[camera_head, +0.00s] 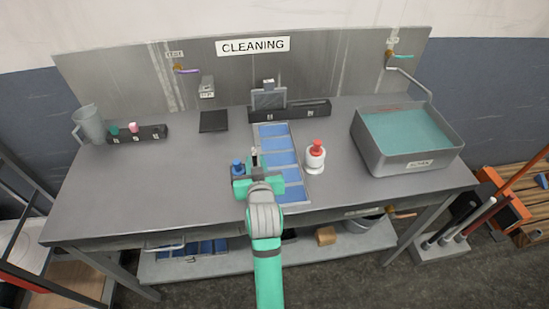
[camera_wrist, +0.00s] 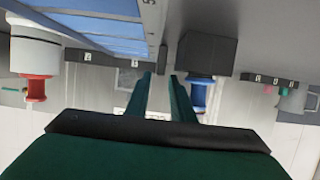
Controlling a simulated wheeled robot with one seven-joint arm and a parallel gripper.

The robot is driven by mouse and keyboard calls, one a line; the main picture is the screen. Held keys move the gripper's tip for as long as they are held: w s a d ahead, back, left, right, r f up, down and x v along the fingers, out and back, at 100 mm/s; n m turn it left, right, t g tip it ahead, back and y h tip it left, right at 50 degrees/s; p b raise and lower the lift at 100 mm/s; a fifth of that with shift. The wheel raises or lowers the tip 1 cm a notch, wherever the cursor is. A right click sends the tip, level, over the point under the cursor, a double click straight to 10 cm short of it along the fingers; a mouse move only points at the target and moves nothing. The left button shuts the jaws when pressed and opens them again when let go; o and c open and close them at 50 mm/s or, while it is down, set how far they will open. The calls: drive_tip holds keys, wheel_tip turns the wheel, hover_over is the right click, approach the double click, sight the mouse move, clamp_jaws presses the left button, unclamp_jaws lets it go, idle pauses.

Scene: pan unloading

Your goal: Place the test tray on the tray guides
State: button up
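A tray (camera_head: 281,158) with several blue compartments and a light frame lies on the grey table, right of centre; part of it also shows in the wrist view (camera_wrist: 100,22). My gripper (camera_head: 255,158) is low over the table at the tray's left side, seemingly overlapping its left edge in the head view. In the wrist view my two green fingers (camera_wrist: 161,78) stand apart with a narrow gap and nothing held between them. A black rack (camera_head: 305,110) with small labels stands behind the tray. I cannot tell which fixture is the tray guides.
A black block with a blue knob (camera_head: 238,167) is close left of my gripper. A white bottle with a red top (camera_head: 315,158) stands right of the tray. A water basin (camera_head: 408,163) is at right. A small labelled rack (camera_head: 153,133) and jug (camera_head: 88,123) stand left.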

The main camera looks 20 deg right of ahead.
sight(254, 155)
drive_tip(key=shift+x, duration=3.2)
clamp_jaws()
